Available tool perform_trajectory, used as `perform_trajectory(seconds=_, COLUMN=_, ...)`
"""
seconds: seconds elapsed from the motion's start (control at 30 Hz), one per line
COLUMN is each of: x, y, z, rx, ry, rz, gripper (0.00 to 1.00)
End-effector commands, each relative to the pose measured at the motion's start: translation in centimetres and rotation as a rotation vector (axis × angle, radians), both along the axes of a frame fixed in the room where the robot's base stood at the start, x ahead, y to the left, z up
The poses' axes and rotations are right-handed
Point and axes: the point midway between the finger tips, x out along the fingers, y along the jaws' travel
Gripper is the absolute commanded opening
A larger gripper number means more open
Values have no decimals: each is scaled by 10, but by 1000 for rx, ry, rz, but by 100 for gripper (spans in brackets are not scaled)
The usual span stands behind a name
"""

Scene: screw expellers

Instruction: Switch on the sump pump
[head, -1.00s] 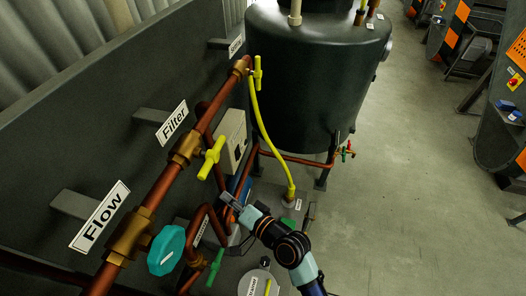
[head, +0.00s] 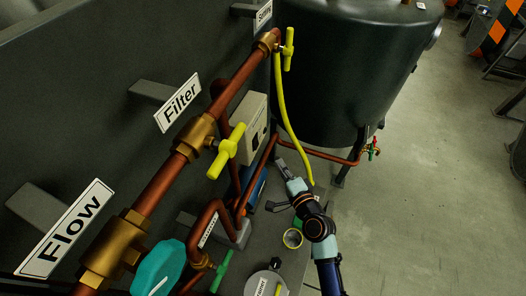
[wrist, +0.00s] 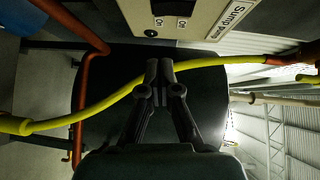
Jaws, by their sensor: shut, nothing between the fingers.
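The sump pump control box (head: 248,125) is a beige box on the wall side, below the filter valve pipe. Its face shows in the wrist view (wrist: 205,18) with a "Sump pump" label, "On" lettering and a dark switch (wrist: 168,6) cut off by the top edge. A small black round part sits beside the lettering. My gripper (head: 281,163) is to the right of and below the box in the head view, apart from it. In the wrist view my gripper (wrist: 159,66) is shut and empty, with its tips just short of the box's edge in the picture.
A yellow hose (head: 284,105) hangs beside my gripper and crosses behind its fingers in the wrist view (wrist: 205,62). Copper pipes (head: 325,156) run near the box. A yellow valve handle (head: 227,150) juts out. A large dark tank (head: 345,75) stands behind.

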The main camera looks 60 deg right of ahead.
Motion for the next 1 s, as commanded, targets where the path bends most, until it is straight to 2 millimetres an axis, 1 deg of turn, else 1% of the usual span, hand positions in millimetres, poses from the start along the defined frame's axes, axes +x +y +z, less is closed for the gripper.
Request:
perform_trajectory(seconds=0.03, x=10, y=-8, z=-1, rx=-3, ry=0, rz=2, gripper=0)
perform_trajectory(seconds=0.27, x=47, y=-40, z=-6, rx=-1, ry=0, rz=2, gripper=0)
perform_trajectory(seconds=0.33, x=60, y=-37, z=-6, rx=0, ry=2, rz=5, gripper=0)
perform_trajectory(seconds=0.43, x=73, y=-36, z=-8, rx=0, ry=1, rz=3, gripper=0)
perform_trajectory(seconds=0.6, x=83, y=-36, z=-10, rx=0, ry=1, rz=2, gripper=0)
perform_trajectory(seconds=0.9, x=84, y=-36, z=-10, rx=-1, ry=1, rz=1, gripper=0)
perform_trajectory(seconds=1.0, x=86, y=-36, z=-15, rx=0, ry=-15, rz=1, gripper=0)
